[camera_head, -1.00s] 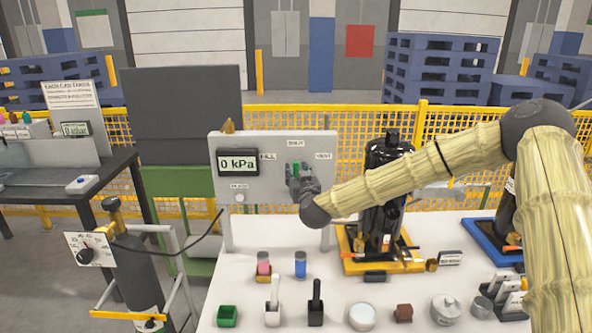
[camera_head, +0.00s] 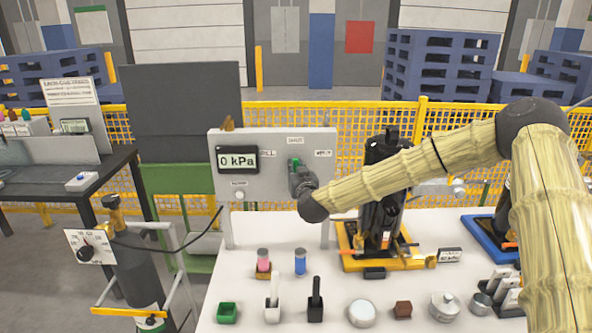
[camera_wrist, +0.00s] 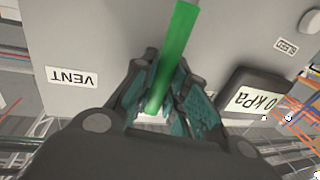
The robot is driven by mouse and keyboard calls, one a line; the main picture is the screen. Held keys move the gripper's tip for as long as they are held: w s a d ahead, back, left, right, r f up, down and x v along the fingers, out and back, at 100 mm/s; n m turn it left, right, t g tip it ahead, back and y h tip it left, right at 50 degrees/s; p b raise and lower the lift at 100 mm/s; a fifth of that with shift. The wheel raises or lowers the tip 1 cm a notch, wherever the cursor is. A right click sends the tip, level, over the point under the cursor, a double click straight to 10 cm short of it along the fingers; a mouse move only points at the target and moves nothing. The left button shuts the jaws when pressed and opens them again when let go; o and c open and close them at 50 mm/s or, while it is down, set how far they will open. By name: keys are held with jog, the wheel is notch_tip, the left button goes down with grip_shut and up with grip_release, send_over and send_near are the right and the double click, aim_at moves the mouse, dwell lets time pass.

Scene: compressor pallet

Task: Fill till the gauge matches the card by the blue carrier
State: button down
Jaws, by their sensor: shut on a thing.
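The grey panel (camera_head: 215,143) carries a gauge (camera_head: 238,160) reading 0 kPa, which also shows upside down in the wrist view (camera_wrist: 258,100). My gripper (camera_head: 298,174) is at the panel, its fingers shut around the green valve lever (camera_wrist: 175,50). In the head view only a bit of the green lever (camera_head: 294,162) shows above the fingers. A VENT label (camera_wrist: 72,77) is beside it. The blue carrier (camera_head: 487,236) is at the right, partly hidden by my arm. A small dark-framed card (camera_head: 449,255) stands left of it; its text is too small to read.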

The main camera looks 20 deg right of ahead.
jog(key=shift+w+a+f+n+g+p, duration=0.1)
jog(key=shift+w+a+n+g+p, duration=0.2)
jog(key=shift+a+n, duration=0.5)
jog(key=shift+w+a+f+n+g+p, duration=0.15)
jog(key=shift+a+n+p, duration=0.35)
jog(key=shift+n, duration=0.45)
jog(key=shift+w+a+f+n+g+p, duration=0.15)
jog(key=shift+a+n+p, duration=0.1)
jog(key=shift+a+n, duration=0.55)
jog(key=shift+w+a+f+n+h, duration=0.2)
jog(key=shift+a+f+n, duration=0.2)
jog(key=shift+n, duration=0.3)
jog(key=shift+w+a+f+n+h, duration=0.1)
jog(key=shift+a+f+n+h, duration=0.15)
jog(key=shift+a+n, duration=0.35)
jog(key=shift+a+f+n+g, duration=0.3)
jog(key=shift+f+n, duration=0.15)
jog(key=shift+n, duration=0.2)
jog(key=shift+f, duration=0.1)
jog(key=c, duration=1.4)
grip_release()
